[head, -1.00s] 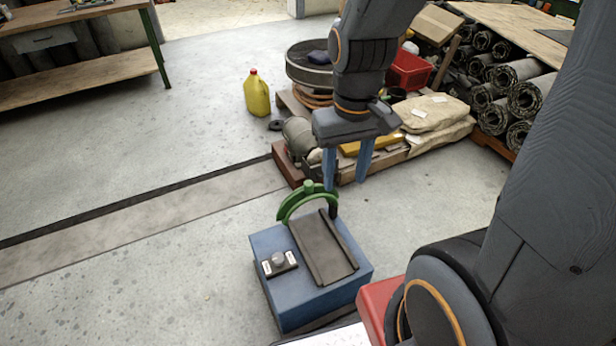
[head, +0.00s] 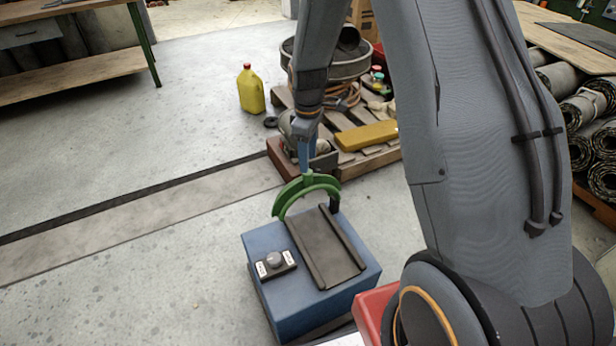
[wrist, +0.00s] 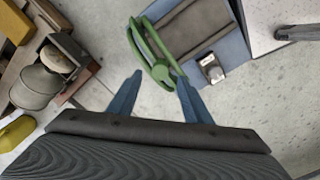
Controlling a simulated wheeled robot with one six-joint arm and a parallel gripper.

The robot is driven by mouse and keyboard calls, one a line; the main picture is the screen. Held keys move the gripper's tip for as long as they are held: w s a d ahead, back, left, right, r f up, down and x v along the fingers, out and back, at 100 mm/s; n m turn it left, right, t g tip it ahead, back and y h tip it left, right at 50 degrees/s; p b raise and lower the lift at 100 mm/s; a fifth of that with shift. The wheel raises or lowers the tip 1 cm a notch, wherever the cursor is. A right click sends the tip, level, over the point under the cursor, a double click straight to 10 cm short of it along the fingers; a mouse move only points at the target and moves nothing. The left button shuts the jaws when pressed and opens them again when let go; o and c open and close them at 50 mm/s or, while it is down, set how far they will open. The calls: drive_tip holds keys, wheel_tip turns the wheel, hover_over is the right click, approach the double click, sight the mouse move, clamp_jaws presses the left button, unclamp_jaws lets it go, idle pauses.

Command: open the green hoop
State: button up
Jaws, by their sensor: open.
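The green hoop (head: 285,198) is an arch standing at the far edge of the blue box (head: 268,238), beside a dark plate (head: 325,248) with raised side rails. In the wrist view the hoop (wrist: 146,52) has a round green knob at its near end. My gripper (head: 305,165) is at the top of the hoop in the head view. In the wrist view my gripper (wrist: 155,84) is open, its two blue fingers spread on either side of the knob's end. The right finger is close to the knob; I cannot tell whether they touch.
A small control block with a grey knob (head: 275,260) sits on the blue box. Behind are a pallet (head: 358,160) with a yellow bar (head: 366,136), and a yellow jug (head: 250,90).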

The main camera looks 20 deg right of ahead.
sight(309, 189)
drive_tip(key=shift+f+b, duration=0.3)
drive_tip(key=shift+f, duration=3.3)
clamp_jaws()
